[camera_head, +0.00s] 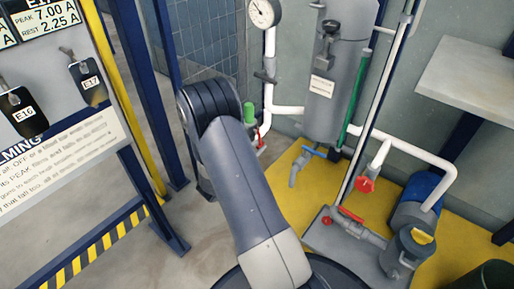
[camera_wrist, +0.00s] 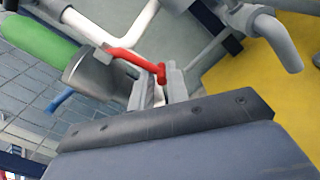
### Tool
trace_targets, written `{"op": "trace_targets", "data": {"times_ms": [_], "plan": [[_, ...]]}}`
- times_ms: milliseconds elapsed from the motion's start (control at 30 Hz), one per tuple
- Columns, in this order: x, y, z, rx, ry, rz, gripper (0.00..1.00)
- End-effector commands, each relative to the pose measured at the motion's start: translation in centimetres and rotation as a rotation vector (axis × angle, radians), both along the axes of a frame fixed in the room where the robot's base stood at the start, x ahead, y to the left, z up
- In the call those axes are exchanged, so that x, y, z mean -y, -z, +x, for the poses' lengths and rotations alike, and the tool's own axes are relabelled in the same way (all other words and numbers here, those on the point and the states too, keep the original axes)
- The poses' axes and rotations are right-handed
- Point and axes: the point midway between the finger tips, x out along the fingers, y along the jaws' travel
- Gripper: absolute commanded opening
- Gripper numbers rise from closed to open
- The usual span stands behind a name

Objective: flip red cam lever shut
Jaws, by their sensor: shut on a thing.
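The red cam lever (camera_wrist: 130,57) shows in the wrist view beside a grey metal coupling (camera_wrist: 92,72) on the end of a green hose or grip (camera_wrist: 38,40). My gripper (camera_wrist: 158,84) has its light grey fingers close together at the lever's right end, shut on it. The lever slants across the view from the coupling to the fingertips. In the head view a small red piece (camera_head: 262,143) shows near a green part (camera_head: 249,113), just right of my arm. My gripper is hidden behind my arm there.
A grey tank (camera_head: 335,85), white pipes and a gauge (camera_head: 263,12) stand behind. A blue handle (camera_head: 315,152), a red valve handle (camera_head: 366,185) and a pump (camera_head: 415,200) are to the right. A signboard (camera_head: 60,150) and blue posts stand left.

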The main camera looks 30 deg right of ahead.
Motion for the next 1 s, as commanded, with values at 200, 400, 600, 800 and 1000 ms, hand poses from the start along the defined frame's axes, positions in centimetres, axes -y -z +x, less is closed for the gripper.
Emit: {"op": "trace_targets", "data": {"times_ms": [200, 400, 600, 800, 1000], "plan": [[0.1, -0.2, 0.0, 0.003, 0.003, -0.003, 0.27], [0.0, -0.1, 0.0, 0.002, 0.0, -0.002, 0.34], [0.0, -0.1, 0.1, 0.002, -0.002, -0.002, 0.34], [0.1, -0.4, -0.1, -0.044, -0.004, -0.017, 0.34], [0.4, -1.2, -1.2, -0.227, -0.001, -0.08, 0.34]]}}
